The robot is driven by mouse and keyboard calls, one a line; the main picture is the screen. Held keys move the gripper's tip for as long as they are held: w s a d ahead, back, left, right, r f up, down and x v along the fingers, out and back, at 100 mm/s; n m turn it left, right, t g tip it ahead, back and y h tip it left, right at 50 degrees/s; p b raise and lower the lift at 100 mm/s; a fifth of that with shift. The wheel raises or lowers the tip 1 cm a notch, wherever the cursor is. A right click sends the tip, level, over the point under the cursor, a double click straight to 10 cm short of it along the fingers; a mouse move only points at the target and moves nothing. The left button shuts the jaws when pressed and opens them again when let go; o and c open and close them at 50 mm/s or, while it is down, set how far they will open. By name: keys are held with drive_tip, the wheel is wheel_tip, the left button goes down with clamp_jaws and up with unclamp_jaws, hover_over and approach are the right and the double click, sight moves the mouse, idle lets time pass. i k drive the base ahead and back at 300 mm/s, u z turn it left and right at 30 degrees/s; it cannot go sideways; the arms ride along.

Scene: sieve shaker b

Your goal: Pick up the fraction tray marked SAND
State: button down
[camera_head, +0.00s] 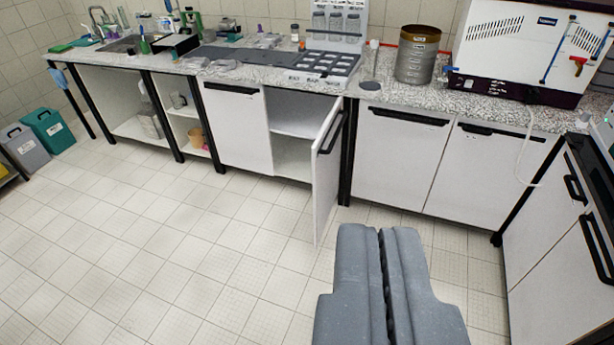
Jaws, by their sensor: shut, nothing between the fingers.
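My gripper (379,232) is shut and empty, above the tiled floor in the lower right middle. It is well in front of the counter and touches nothing. I cannot make out any tray marked SAND; labels on the counter are too small to read. Small grey items (265,41), perhaps trays, lie on the counter behind a dark grey mat (236,54).
A speckled counter (389,92) runs along the wall. A brass-topped sieve stack (415,62) and a white machine (520,43) stand on it, right. A cabinet door (326,170) hangs open into the room. Grey (25,147) and teal (49,132) bins stand far left. The floor is clear.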

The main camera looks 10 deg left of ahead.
sight(198, 61)
drive_tip(key=u, duration=0.15)
drive_tip(key=i, duration=1)
drive_tip(key=z, duration=0.1)
